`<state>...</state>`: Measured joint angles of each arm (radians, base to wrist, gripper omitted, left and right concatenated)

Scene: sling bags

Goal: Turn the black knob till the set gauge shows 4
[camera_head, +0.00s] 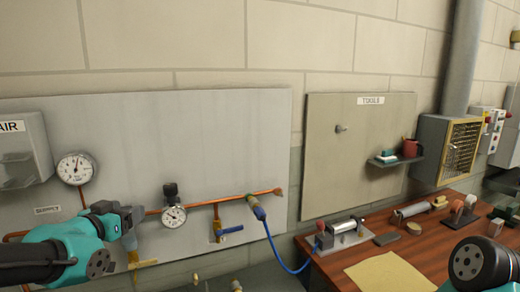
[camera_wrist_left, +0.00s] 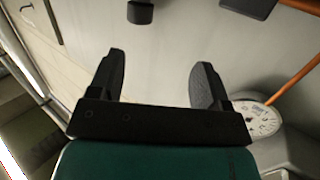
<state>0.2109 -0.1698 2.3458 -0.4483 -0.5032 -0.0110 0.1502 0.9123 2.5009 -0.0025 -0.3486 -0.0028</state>
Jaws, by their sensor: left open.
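The black knob (camera_head: 171,190) stands upright on the copper pipe line, just above the small white set gauge (camera_head: 173,217). The gauge's dial is too small to read. My left gripper (camera_head: 132,214) is to the left of the knob and apart from it. In the left wrist view its two dark fingers (camera_wrist_left: 158,72) are spread with nothing between them. The knob (camera_wrist_left: 140,12) shows there beyond the fingertips, at the top edge. My right gripper is out of view.
A blue-handled valve (camera_head: 229,232) and a blue hose (camera_head: 270,240) are right of the set gauge. A wooden bench (camera_head: 340,262) with several parts stands at right.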

